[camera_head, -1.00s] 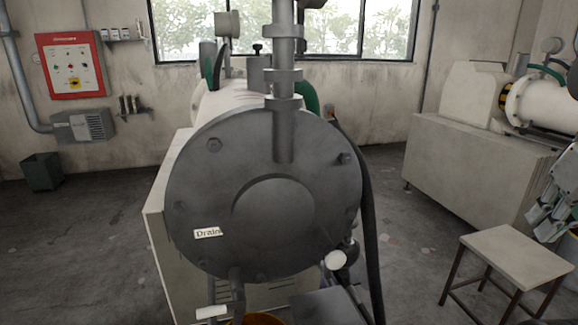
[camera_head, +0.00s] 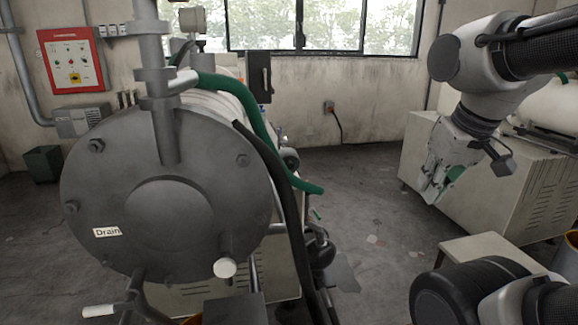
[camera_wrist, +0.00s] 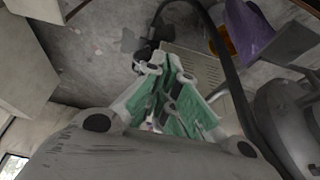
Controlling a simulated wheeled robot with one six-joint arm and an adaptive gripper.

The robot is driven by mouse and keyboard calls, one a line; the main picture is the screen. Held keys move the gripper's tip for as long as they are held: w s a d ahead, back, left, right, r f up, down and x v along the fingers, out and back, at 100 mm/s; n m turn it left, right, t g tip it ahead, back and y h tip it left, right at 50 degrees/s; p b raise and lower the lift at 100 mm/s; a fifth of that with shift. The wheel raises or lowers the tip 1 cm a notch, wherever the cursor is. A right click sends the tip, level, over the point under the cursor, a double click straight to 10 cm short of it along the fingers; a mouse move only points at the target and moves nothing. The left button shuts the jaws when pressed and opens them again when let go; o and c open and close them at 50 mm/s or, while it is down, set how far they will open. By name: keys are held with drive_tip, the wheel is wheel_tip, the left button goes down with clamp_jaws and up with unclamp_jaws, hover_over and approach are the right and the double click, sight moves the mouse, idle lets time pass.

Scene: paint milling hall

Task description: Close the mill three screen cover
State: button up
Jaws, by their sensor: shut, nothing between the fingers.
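A mill with a grey round end plate (camera_head: 225,190) fills the left of the head view. A dark upright panel (camera_head: 259,77) stands above the mill's far right side; it may be the screen cover standing open, but I cannot tell which mill number this is. My gripper (camera_head: 433,190) is at the right in the head view, pointing down, apart from the mill and to its right. Its green-padded fingers (camera_wrist: 168,78) are shut and empty in the wrist view.
A green hose (camera_head: 262,125) and a dark hose (camera_head: 291,225) run along the mill's right side. A stool (camera_head: 470,248) stands at lower right, before a beige machine base (camera_head: 410,150). A purple object (camera_wrist: 247,32) shows in the wrist view.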

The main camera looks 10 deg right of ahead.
drive_tip(key=o, duration=0.3)
drive_tip(key=shift+a+f, duration=0.1)
drive_tip(key=shift+a, duration=0.05)
drive_tip(key=o, duration=0.6)
drive_tip(key=f+g, duration=0.1)
drive_tip(key=w+f+g, duration=0.1)
drive_tip(key=f, duration=0.1)
drive_tip(key=w+a+f, duration=0.1)
drive_tip(key=f, duration=0.1)
drive_tip(key=shift+n+g, duration=0.3)
drive_tip(key=shift+g, duration=0.1)
drive_tip(key=t+y, duration=0.3)
drive_tip(key=t, duration=1.3)
approach(292, 167)
drive_tip(key=w, duration=0.5)
drive_tip(key=w+a, duration=0.1)
drive_tip(key=w, duration=0.2)
drive_tip(key=shift+a+f, duration=0.15)
drive_tip(key=shift+w+a, duration=0.1)
drive_tip(key=shift+w, duration=0.55)
